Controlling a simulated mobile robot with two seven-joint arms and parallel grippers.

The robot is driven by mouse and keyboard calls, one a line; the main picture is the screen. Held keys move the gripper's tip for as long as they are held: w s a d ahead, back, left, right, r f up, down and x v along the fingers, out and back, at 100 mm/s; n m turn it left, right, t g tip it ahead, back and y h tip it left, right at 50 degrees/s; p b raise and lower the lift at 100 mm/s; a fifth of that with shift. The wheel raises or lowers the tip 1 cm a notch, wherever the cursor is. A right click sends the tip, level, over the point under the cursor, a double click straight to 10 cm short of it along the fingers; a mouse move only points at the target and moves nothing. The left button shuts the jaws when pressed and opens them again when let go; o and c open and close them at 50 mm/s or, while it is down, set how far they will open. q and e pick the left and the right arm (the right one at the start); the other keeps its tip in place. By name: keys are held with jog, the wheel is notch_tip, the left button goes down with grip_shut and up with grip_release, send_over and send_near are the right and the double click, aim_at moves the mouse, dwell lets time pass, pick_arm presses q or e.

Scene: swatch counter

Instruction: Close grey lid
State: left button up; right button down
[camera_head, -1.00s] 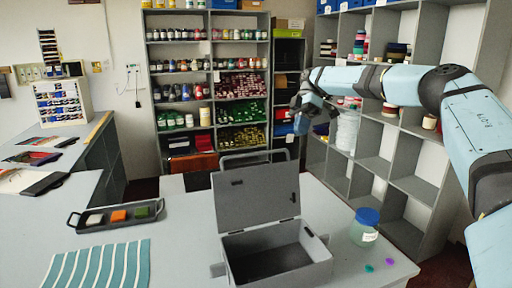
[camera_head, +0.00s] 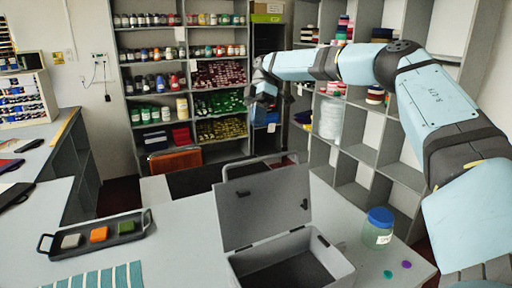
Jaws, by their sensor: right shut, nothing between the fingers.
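The grey lid (camera_head: 262,208) stands open, raised up from the back of a grey box (camera_head: 340,268) on the counter. The box is open at the top, with a dark, empty-looking inside. A small dark latch part shows near the lid's right edge. My right gripper (camera_head: 266,101) is shut and empty, held in the air above and behind the lid, apart from it. It is small and dark in the picture, and its fingertips are hard to make out. My left gripper is not in view.
A jar with a blue lid (camera_head: 378,228) stands right of the box, near small purple and teal dots. A dark tray (camera_head: 128,238) with three coloured blocks lies to the left, behind a striped swatch (camera_head: 98,278). A grey loop handle (camera_head: 258,160) rises behind the lid. Shelves stand beyond.

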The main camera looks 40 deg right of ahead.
jog(key=s+a+f+p, duration=0.3)
jog(key=s+a+f, duration=0.2)
jog(key=s+f, duration=0.1)
jog(key=shift+s+a, duration=0.2)
jog(key=shift+s, duration=0.15)
jog(key=shift+s+d+r, duration=0.1)
jog(key=shift+s, duration=0.05)
